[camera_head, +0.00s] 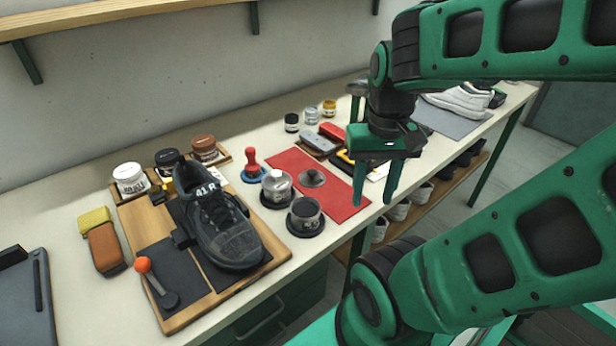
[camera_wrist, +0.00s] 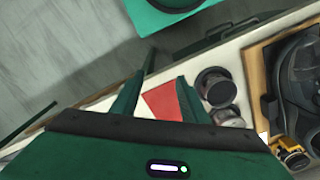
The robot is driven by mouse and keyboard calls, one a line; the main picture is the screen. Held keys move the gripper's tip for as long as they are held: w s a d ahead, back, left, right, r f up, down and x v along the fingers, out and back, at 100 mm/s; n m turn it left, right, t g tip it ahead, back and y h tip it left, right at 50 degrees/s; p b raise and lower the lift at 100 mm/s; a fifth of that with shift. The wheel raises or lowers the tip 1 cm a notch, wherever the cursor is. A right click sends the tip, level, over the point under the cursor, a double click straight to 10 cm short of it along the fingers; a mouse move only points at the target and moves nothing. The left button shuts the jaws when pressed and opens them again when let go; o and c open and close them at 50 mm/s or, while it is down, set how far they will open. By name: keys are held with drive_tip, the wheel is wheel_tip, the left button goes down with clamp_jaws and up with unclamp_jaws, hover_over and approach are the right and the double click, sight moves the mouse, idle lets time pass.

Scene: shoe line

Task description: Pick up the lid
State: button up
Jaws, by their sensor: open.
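The lid (camera_head: 312,178) is a small grey disc with a knob. It lies on the red mat (camera_head: 345,205) on the bench, right of a silver-topped jar (camera_head: 277,187) and behind a dark round tin (camera_head: 305,216). I cannot make out the lid in the wrist view, where part of the red mat (camera_wrist: 163,104) shows beside my fingers. My gripper (camera_head: 374,195) is open and empty, fingers pointing down, to the right of the lid and near the mat's right end. Its fingers also show in the wrist view (camera_wrist: 166,66).
A dark shoe (camera_head: 220,225) sits on a wooden board (camera_head: 185,318) at left. A red-handled stamp (camera_head: 252,165) stands behind the silver-topped jar. White shoes (camera_head: 460,100) are farther right.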

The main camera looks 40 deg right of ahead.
drive_tip(key=w+d+r+m, duration=0.1)
drive_tip(key=w+r+m, duration=0.3)
drive_tip(key=w, duration=0.5)
drive_tip(key=m, duration=0.7)
hover_over(312, 171)
drive_tip(key=f, duration=0.5)
drive_tip(key=shift+s+a+f, duration=0.2)
drive_tip(key=shift+s+f, duration=0.05)
drive_tip(key=shift+w+d+f, duration=0.1)
drive_tip(key=shift+w+f, duration=0.05)
drive_tip(key=shift+f, duration=1.15)
drive_tip(key=shift+w+d+f, duration=0.1)
drive_tip(key=shift+f, duration=1.15)
clamp_jaws()
